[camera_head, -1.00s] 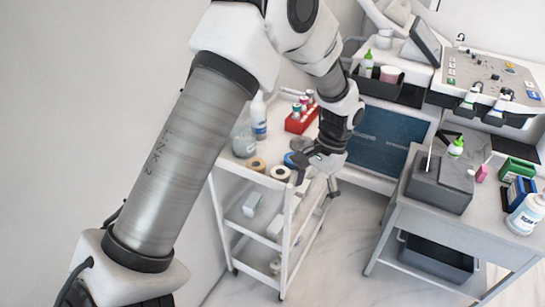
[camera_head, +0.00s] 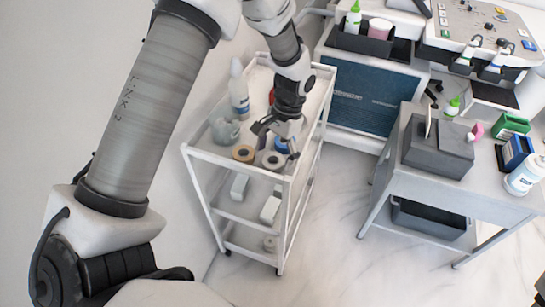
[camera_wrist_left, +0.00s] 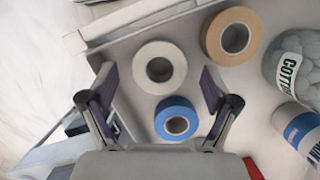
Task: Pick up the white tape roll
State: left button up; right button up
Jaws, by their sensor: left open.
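The white tape roll (camera_wrist_left: 159,68) lies flat on the top shelf of the white cart, between and just beyond my left fingertips in the left wrist view. It also shows in the head view (camera_head: 273,161), beside the gripper. My left gripper (camera_wrist_left: 160,84) is open and empty above the shelf, and in the head view (camera_head: 273,139) it points down over the rolls. A blue tape roll (camera_wrist_left: 176,118) lies between the fingers, nearer the palm. A tan tape roll (camera_wrist_left: 230,36) lies to the right of the white one.
A cotton jar (camera_head: 225,130) and a white bottle (camera_head: 238,88) stand on the cart's top shelf (camera_head: 212,151). The raised shelf rim (camera_wrist_left: 140,17) runs near the white roll. A grey side table (camera_head: 400,178) with a dark box stands to the right, with open floor between.

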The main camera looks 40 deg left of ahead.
pick_arm(q)
jog(key=shift+s+a+f, duration=0.1)
jog(key=shift+s+f, duration=0.05)
jog(key=shift+f, duration=0.35)
jog(key=shift+r, duration=0.1)
jog(key=c, duration=1)
